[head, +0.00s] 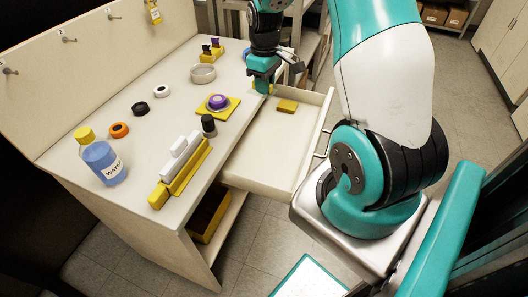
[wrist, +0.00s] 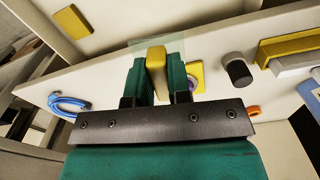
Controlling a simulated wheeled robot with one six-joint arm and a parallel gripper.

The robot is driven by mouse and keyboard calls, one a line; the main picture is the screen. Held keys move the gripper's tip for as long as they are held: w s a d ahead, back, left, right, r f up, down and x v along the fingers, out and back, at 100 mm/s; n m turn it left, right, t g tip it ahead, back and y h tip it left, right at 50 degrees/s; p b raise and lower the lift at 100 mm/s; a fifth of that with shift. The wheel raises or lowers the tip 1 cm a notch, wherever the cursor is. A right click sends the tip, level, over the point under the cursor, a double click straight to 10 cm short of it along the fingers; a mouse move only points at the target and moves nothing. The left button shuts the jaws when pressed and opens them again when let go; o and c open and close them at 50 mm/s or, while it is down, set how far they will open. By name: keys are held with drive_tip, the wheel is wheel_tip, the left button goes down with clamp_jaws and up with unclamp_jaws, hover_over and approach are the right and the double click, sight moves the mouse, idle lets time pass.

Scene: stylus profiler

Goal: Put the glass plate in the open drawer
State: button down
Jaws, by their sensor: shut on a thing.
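The glass plate (wrist: 176,44) shows in the wrist view as a pale, see-through square with a yellow grip block (wrist: 156,72). My gripper (wrist: 155,66) is shut on that yellow block between its teal fingers. In the head view my gripper (head: 262,86) is by the table's right edge, at the far left of the open drawer; the glass itself is hard to make out there. The open drawer (head: 262,160) is pale and extends right from the table. A yellow block (head: 287,106) lies inside it toward the far end; it also shows in the wrist view (wrist: 72,21).
On the table (head: 105,215) a purple round thing on a yellow pad (head: 229,110) and a black-capped jar (head: 209,126) stand near the drawer. A white-and-yellow device (head: 180,170) and a water bottle (head: 102,160) are nearer. Most of the drawer floor is clear.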

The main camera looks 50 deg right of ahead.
drive_tip(key=n+b, duration=0.1)
drive_tip(key=b, duration=0.5)
hover_over(288, 141)
drive_tip(key=f, duration=0.2)
wheel_tip(288, 141, down, 19)
drive_tip(key=shift+d+f+b, duration=0.1)
drive_tip(key=shift+b, duration=1.15)
drive_tip(key=c, duration=1.1)
unclamp_jaws()
drive_tip(key=shift+f, duration=0.1)
drive_tip(key=shift+o, duration=0.2)
